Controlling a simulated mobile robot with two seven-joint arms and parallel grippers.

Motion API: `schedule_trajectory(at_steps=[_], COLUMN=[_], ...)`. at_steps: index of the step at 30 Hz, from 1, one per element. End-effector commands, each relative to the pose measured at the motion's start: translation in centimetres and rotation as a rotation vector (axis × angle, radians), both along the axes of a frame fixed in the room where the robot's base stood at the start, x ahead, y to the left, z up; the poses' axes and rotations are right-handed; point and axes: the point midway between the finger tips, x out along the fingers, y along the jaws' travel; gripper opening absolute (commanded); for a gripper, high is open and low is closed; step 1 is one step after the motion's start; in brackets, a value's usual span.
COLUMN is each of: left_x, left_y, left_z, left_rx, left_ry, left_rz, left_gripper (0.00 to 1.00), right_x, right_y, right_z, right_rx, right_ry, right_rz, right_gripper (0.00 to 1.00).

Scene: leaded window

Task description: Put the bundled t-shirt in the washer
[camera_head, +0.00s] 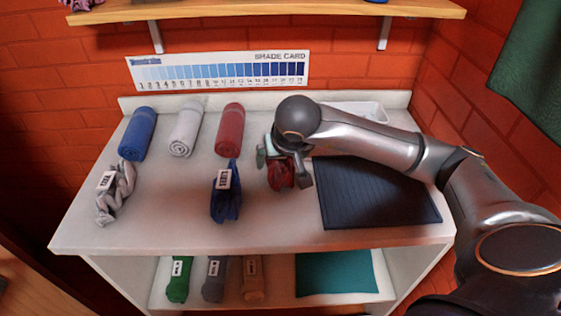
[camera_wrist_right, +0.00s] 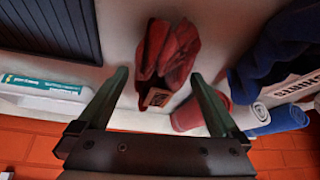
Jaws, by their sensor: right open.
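A dark red cloth bundle with a tag (camera_head: 281,177) lies on the white counter, right of a blue bundle. In the right wrist view the red bundle (camera_wrist_right: 170,48) shows between and just beyond the fingertips; its tag is too small to read. My right gripper (camera_head: 284,167) is open above it, fingers on either side, with no grip visible. Its fingers (camera_wrist_right: 158,75) also show in the wrist view. A blue bundle (camera_head: 227,195), tagged "SHORTS" in the wrist view, and a grey twisted bundle (camera_head: 115,195) lie to the left. No washer shows. My left gripper is out of view.
Blue (camera_head: 138,133), white (camera_head: 186,130) and red (camera_head: 230,129) rolls lie at the back of the counter (camera_head: 170,225). A dark ribbed mat (camera_head: 375,195) lies right, a white tray (camera_head: 368,110) behind. Green, grey and brown bundles and a teal mat (camera_head: 336,272) lie below.

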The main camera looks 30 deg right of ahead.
Motion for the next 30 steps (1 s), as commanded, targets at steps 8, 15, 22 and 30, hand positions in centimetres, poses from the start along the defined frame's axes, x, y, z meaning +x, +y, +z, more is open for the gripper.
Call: schedule_trajectory(at_steps=[8, 15, 22, 30], left_x=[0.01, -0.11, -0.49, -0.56], left_y=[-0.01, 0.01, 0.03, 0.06], left_z=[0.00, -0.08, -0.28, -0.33], left_rx=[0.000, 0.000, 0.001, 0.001], left_ry=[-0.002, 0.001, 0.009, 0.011], left_rz=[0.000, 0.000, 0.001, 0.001], left_gripper=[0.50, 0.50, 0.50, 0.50], right_x=[0.57, 0.56, 0.54, 0.55], right_y=[-0.16, -0.15, -0.16, -0.17], right_z=[-1.08, -1.04, -1.03, -1.00], right_rx=[0.000, 0.000, 0.000, 0.000], right_ry=[0.000, 0.000, -0.001, -0.001], right_rz=[0.001, 0.001, 0.001, 0.001], right_gripper=[1.00, 0.83, 0.57, 0.27])
